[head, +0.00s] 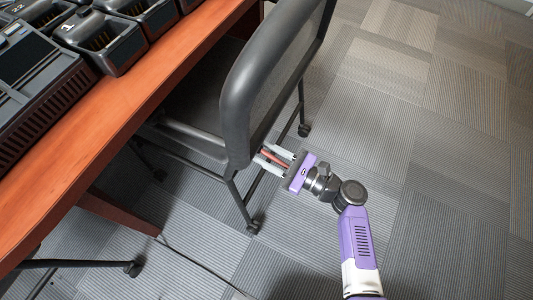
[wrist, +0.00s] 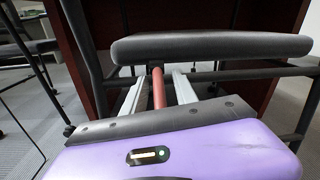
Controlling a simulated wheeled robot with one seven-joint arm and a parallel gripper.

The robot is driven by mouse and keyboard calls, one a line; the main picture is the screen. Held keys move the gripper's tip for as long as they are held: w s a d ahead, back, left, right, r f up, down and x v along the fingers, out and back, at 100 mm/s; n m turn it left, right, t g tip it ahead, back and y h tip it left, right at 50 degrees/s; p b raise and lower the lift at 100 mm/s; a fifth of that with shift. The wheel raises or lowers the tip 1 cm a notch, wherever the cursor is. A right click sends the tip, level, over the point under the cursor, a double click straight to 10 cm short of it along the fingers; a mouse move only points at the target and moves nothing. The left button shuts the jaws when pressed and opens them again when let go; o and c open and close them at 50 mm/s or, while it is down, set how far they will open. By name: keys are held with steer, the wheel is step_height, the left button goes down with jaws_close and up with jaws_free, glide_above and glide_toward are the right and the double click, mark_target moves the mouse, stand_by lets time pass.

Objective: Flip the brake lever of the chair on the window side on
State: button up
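A black chair (head: 238,110) stands at the desk, its curved backrest toward me; its grey-black padded part (wrist: 210,47) spans the wrist view. A red brake lever (head: 276,160) sticks out from below the backrest's near side. It also shows as a red bar in the wrist view (wrist: 158,90). My gripper (head: 265,155) reaches in from the right, one light grey finger on each side of the lever. The fingers are apart, with visible gaps between them and the lever in the wrist view. The lever's far end and the fingertips are partly hidden by the chair.
A reddish wooden desk (head: 130,110) runs along the left, with black radio chargers (head: 105,40) on it. The chair's legs and casters (head: 253,227) stand on grey carpet tiles (head: 440,130). The floor to the right is clear. Another chair (wrist: 25,55) shows at left in the wrist view.

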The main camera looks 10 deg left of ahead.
jaws_close()
stand_by(1.4)
